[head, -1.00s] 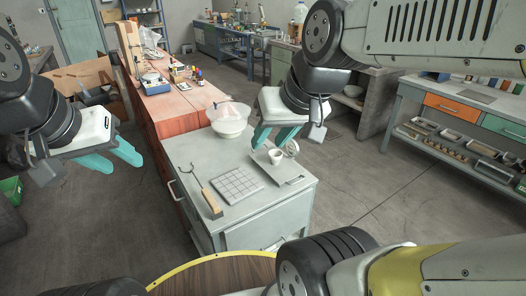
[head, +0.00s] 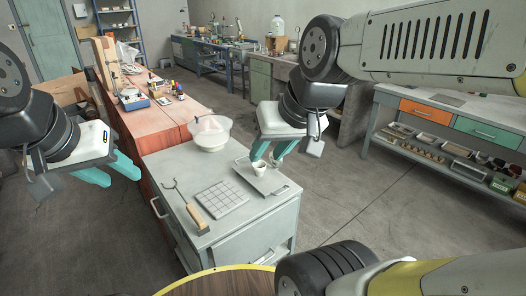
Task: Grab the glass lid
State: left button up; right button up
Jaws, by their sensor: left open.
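My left gripper (head: 109,171) is open and empty, left of the bench and apart from the bowl. My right gripper (head: 270,152) has its teal fingers apart, right of the bowl and over or just behind a white cup (head: 260,167). I cannot tell whether it touches the cup.
The cup stands on a grey tray (head: 273,184), with a small round item (head: 278,161) partly hidden by it. A gridded pad (head: 222,198) and a two-pronged tool with a wooden handle (head: 196,217) lie nearer. A red-brown bench (head: 152,127) adjoins at the left.

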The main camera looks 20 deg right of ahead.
aim_at(209, 123)
jog(key=z, duration=0.75)
jog(key=u, duration=0.65)
jog(key=i+j+z, duration=0.25)
jog(key=j, duration=0.85)
jog(key=j+z, duration=0.25)
jog(key=j, duration=0.85)
jog(key=i+j+z, duration=0.1)
jog(key=i+j, duration=0.25)
jog(key=j, duration=0.3)
jog(key=i+j+z, duration=0.25)
jog(key=j, duration=0.4)
jog(key=i+j+z, duration=0.1)
jog(key=i+j, duration=0.25)
jog(key=j, duration=0.35)
jog(key=i+j+z, duration=0.15)
jog(key=j, duration=0.2)
